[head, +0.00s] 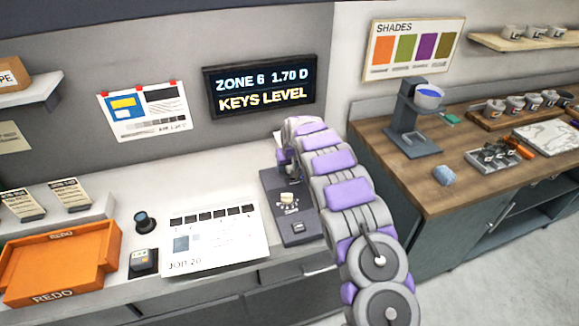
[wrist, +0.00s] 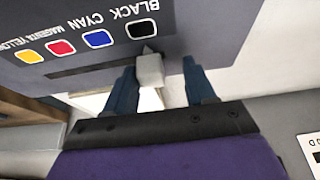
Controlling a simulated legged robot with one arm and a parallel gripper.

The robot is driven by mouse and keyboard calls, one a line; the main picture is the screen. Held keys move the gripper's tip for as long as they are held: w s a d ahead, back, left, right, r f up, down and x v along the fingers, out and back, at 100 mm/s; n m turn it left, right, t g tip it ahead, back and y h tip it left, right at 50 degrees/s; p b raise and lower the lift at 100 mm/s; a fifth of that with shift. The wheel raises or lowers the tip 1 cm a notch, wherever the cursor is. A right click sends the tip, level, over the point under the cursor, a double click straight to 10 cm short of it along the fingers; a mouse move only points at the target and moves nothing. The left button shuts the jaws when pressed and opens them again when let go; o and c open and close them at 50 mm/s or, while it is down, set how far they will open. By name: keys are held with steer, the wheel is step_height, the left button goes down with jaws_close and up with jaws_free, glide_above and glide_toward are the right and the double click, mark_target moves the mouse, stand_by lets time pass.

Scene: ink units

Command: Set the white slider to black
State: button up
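In the wrist view a grey panel shows upside down, with black (wrist: 142,29), cyan (wrist: 98,38), magenta (wrist: 61,48) and yellow (wrist: 27,56) swatches beside a dark slot (wrist: 85,68). The white slider (wrist: 150,71) is at the black end of the slot, its pointed tip towards the black swatch. My gripper (wrist: 159,62) is open with its blue fingers on either side of the slider. The left finger is close to it, contact unclear; a gap shows at the right finger.
A dark unit with a dial (head: 287,199) stands beside my arm on the white counter. A printed sheet (head: 215,235), an orange REDO tray (head: 62,262) and a small dark device (head: 143,262) lie left. A wall display (head: 261,87) reads KEYS LEVEL. A wooden counter (head: 435,190) is right.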

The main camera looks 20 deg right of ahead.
steer(key=shift+w, duration=0.25)
steer(key=shift+d, duration=0.15)
steer(key=shift+s+d+r, duration=0.2)
steer(key=shift+s+r, duration=0.05)
steer(key=shift+r, duration=0.15)
steer(key=p+v, duration=0.2)
steer(key=v, duration=1.4)
steer(key=shift+a+r, duration=0.2)
steer(key=shift+a, duration=0.15)
